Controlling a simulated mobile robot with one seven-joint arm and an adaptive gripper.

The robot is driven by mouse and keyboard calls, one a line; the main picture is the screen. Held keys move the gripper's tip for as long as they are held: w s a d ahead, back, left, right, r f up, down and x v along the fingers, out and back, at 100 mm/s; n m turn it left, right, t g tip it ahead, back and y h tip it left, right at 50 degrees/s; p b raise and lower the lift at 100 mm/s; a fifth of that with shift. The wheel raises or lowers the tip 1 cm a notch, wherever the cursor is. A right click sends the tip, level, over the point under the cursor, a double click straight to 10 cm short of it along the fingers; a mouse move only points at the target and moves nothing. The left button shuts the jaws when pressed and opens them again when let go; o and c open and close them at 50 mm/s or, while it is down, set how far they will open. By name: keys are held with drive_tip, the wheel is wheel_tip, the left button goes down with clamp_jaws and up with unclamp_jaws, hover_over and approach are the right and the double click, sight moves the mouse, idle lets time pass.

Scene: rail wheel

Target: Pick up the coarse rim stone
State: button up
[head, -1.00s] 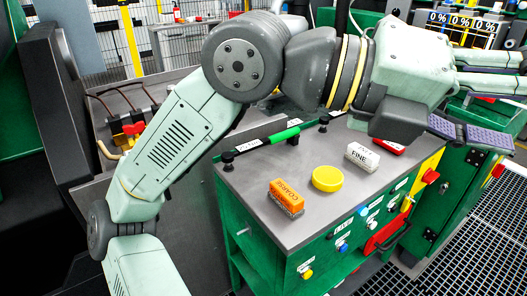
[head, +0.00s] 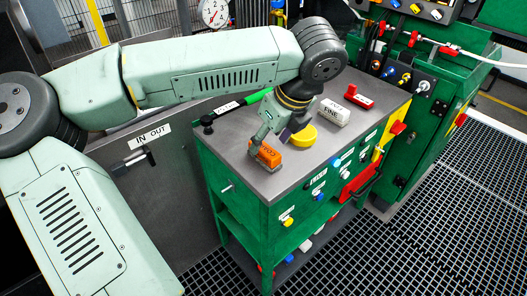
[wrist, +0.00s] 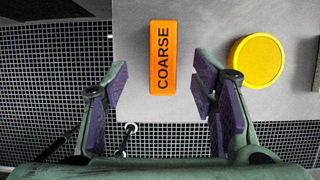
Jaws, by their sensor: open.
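The coarse rim stone (head: 266,155) is an orange block with a grey base on the grey top of the green cabinet, near its front left corner. In the wrist view the stone (wrist: 163,57) lies lengthwise with the word COARSE on top, ahead of and between the two fingers. My gripper (head: 272,138) is over the stone in the head view and partly covers it. In the wrist view my gripper (wrist: 162,88) is open, with purple pads on either side and nothing held between them. I cannot tell the exact height left above the stone.
A yellow round tin (head: 303,137) stands just right of the stone, close to the right finger. A white FINE block (head: 335,112) and a red block (head: 359,97) lie farther right. A green-handled tool (head: 243,101) lies along the back edge. The cabinet top (head: 233,130) is bare left of the stone.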

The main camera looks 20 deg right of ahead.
sight(265, 148)
drive_tip(key=p+x, duration=0.2)
drive_tip(key=x, duration=0.3)
drive_tip(key=shift+w+d+f, duration=0.1)
drive_tip(key=shift+d+f, duration=0.05)
drive_tip(key=shift+f, duration=0.15)
drive_tip(key=shift+c, duration=0.2)
clamp_jaws()
